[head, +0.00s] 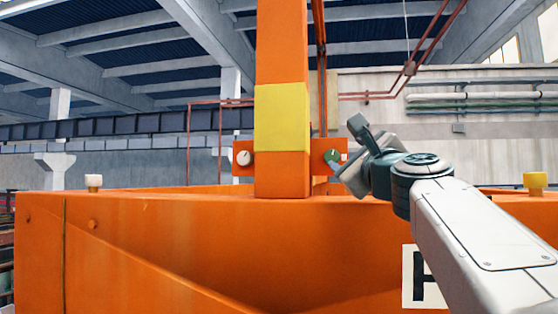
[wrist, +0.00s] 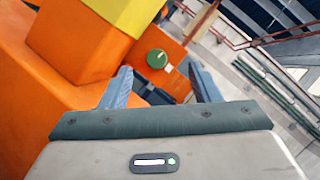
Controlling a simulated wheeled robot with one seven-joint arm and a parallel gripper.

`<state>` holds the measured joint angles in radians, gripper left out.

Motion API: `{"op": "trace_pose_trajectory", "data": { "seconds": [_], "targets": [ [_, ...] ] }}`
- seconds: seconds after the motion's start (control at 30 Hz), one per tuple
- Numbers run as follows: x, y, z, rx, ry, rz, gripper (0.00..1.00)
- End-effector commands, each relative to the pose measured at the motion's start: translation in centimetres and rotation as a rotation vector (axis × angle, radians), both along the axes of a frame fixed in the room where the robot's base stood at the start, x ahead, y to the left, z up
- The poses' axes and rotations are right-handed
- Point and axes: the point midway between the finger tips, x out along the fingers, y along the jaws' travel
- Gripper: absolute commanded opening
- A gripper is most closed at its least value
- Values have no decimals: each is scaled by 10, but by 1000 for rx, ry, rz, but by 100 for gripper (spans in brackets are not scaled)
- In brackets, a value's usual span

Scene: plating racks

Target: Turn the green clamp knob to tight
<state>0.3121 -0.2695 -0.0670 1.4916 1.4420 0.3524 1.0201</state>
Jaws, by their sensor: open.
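The green clamp knob (head: 332,156) is a small round knob on an orange plate, just right of the orange post in the head view. In the wrist view the green knob (wrist: 157,59) shows with a pale mark near its lower right edge. My gripper (wrist: 160,80) is open, its two fingers apart on either side below the knob in the picture. Nothing is between the fingertips, and the knob appears ahead of them. In the head view my gripper (head: 350,150) is beside the knob, on its right, and partly overlaps the plate.
An orange post (head: 282,50) with a yellow band (head: 282,117) stands by the knob. A white knob (head: 244,158) is left of the post. A large orange beam (head: 200,240) spans the front. A white cap (head: 93,182) and a yellow cap (head: 536,181) stand on it.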

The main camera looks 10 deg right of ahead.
Motion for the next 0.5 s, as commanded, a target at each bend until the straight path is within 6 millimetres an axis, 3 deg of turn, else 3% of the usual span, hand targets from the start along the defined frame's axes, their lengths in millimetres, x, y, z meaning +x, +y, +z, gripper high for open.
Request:
{"op": "trace_pose_trajectory", "data": {
  "seconds": [0.2, 0.5],
  "targets": [
    [35, -17, 0, 2, 4, -30, 56],
    [89, -18, 0, 1, 3, -28, 56]
  ]
}}
